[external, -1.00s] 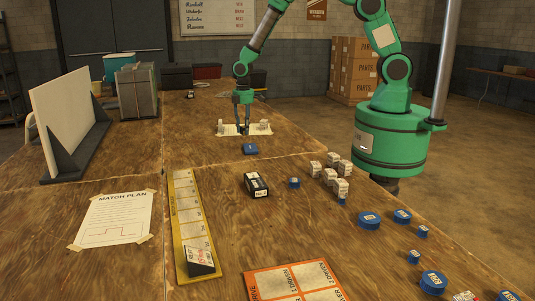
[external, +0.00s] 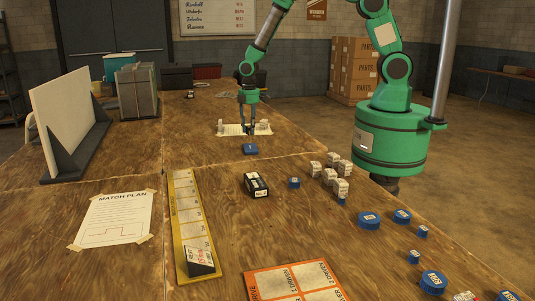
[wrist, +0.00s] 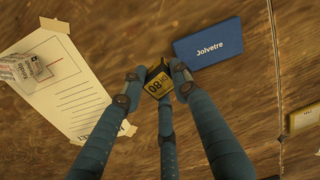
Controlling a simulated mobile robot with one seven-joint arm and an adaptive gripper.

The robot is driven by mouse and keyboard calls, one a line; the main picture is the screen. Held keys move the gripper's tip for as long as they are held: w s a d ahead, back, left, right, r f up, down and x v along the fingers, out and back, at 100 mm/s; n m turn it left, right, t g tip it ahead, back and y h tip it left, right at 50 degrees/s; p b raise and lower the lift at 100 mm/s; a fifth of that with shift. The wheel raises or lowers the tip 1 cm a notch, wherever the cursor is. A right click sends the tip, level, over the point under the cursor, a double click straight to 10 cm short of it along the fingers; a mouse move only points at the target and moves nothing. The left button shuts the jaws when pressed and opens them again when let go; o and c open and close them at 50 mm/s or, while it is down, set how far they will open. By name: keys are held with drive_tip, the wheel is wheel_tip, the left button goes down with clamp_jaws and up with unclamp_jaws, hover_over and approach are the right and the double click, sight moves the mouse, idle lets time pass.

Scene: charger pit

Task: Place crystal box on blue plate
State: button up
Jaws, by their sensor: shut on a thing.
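My gripper (wrist: 153,78) is shut on a small black-and-yellow box (wrist: 158,83) with "80"-like marking, seen in the wrist view; I cannot read a full name on it. A flat blue plate (wrist: 208,44) lettered "Jolvetre" lies just right of the held box in the wrist view, apart from it. In the external view the blue plate (external: 250,149) lies on the table, nearer the camera than my gripper (external: 248,132). The held box is too small to make out there.
A white sheet (wrist: 65,92) lies left of my gripper, with a whitish printed box (wrist: 20,68) on it. In the external view a black box (external: 256,185) and several white boxes (external: 332,160) stand nearer the camera.

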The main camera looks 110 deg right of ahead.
drive_tip(key=s+a+r+m+p, duration=0.1)
drive_tip(key=s+a+m+p, duration=0.1)
drive_tip(key=s+a+p, duration=0.5)
drive_tip(key=s+a, duration=0.6)
drive_tip(key=a, duration=0.1)
drive_tip(key=shift+r, duration=0.4)
hover_over(250, 147)
drive_tip(key=shift+f+b, duration=0.45)
drive_tip(key=shift+f, duration=0.3)
drive_tip(key=shift+s+f, duration=0.1)
drive_tip(key=shift+f, duration=1.65)
drive_tip(key=shift+f+b, duration=0.2)
drive_tip(key=shift+b, duration=0.15)
